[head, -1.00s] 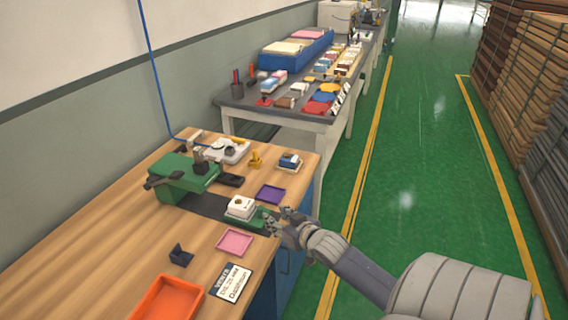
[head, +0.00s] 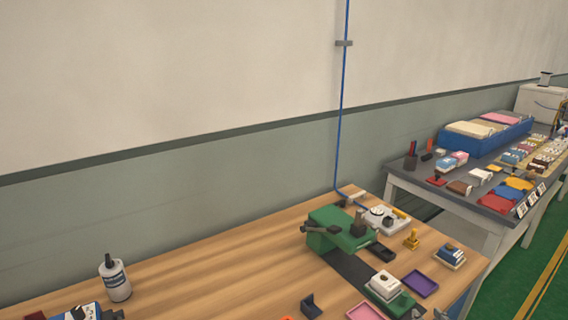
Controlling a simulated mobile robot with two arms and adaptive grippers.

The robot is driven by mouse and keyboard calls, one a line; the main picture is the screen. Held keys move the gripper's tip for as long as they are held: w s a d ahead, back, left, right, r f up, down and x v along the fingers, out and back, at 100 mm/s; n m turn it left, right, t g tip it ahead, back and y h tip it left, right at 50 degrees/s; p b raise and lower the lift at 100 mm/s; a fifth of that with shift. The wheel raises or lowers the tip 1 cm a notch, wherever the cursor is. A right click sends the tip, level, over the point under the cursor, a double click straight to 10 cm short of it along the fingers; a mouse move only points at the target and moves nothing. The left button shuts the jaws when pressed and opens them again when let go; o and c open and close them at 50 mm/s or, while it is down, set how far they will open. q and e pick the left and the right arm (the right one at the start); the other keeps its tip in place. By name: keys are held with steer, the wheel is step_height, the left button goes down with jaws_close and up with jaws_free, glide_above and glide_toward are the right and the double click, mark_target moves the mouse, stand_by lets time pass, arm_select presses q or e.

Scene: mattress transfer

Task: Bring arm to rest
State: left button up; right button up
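Only a small grey tip, which looks like part of my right gripper (head: 440,314), shows at the bottom edge, just right of the green machine's front end. The rest of my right arm is out of the picture, and whether that gripper is open or shut is hidden. My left gripper is not in view. The green machine (head: 340,228) stands on the wooden workbench (head: 215,280). A white block (head: 385,284) sits on the machine's front base, close to the grey tip; I cannot tell if they touch.
A white bottle (head: 116,279) stands at the left. A grey-topped table (head: 410,178) with many items is behind. The bench's left middle is clear.

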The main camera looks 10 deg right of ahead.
steer(key=s+a+f+n+g+y, duration=0.1)
steer(key=s+a+f+g, duration=0.2)
steer(key=s+a, duration=0.3)
steer(key=s+a+f+n+g+y, duration=0.1)
steer(key=s+a+f+g, duration=0.2)
steer(key=a, duration=0.5)
steer(key=s+a+n+g, duration=0.2)
steer(key=s+a+g, duration=0.2)
steer(key=s+a, duration=0.7)
step_height(320, 180, down, 27)
steer(key=s+g, duration=0.1)
steer(key=s, duration=0.2)
steer(key=s+d+f+g, duration=0.1)
steer(key=s+d+f, duration=0.3)
steer(key=s+f, duration=1.1)
steer(key=shift+s+f+n+y, duration=0.2)
steer(key=shift+s+n+y, duration=0.1)
steer(key=shift+s, duration=0.3)
